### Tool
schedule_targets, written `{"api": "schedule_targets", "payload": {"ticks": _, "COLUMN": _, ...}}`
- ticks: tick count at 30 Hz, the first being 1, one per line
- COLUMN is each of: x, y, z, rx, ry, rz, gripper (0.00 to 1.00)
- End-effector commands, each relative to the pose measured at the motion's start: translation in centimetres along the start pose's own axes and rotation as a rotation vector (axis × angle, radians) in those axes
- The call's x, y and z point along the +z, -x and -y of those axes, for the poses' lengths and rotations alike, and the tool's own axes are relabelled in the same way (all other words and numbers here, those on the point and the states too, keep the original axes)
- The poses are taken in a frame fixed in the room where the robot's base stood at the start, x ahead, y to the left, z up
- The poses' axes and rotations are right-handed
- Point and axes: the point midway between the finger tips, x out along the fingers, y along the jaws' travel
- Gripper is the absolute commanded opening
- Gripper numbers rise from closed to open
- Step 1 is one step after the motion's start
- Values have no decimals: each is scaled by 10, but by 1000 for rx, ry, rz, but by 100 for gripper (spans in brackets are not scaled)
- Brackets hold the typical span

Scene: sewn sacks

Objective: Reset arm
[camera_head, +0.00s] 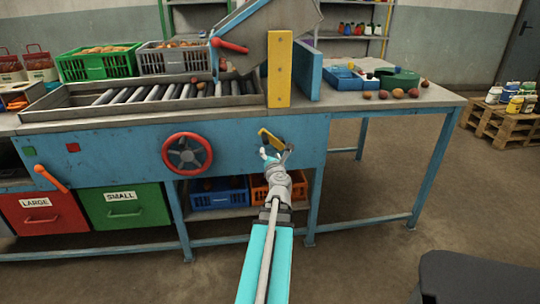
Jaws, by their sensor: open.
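My gripper (274,154) is at the end of my arm, in the middle of the head camera view. Its fingers are spread and nothing shows between them. It is in front of the blue front panel of the sorting bench (110,145), near a small yellow piece (270,138) on that panel. I cannot tell whether the fingers touch the yellow piece. My arm reaches up from the bottom of the view, with a cyan lower part.
A red handwheel (187,154) and an orange lever (52,178) stick out of the bench front. A yellow upright plate (279,70) stands on top. Several potatoes (398,93) lie at the right end. A dark object (478,278) is at the bottom right. The floor between is clear.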

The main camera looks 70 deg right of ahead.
Motion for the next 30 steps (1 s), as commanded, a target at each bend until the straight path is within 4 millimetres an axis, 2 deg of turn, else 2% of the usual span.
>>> {"api": "schedule_targets", "payload": {"ticks": 15, "x": 0, "y": 0, "z": -1, "rx": 1, "ry": 0, "rz": -1, "gripper": 72}}
{"api": "schedule_targets", "payload": {"ticks": 20, "x": -6, "y": -1, "z": -9, "rx": 18, "ry": 26, "rz": -14, "gripper": 72}}
{"api": "schedule_targets", "payload": {"ticks": 23, "x": -15, "y": -3, "z": -23, "rx": 48, "ry": 75, "rz": -35, "gripper": 72}}
{"api": "schedule_targets", "payload": {"ticks": 26, "x": -30, "y": -5, "z": -46, "rx": 99, "ry": 153, "rz": -69, "gripper": 72}}
{"api": "schedule_targets", "payload": {"ticks": 30, "x": -60, "y": -6, "z": -89, "rx": 202, "ry": 309, "rz": -129, "gripper": 72}}
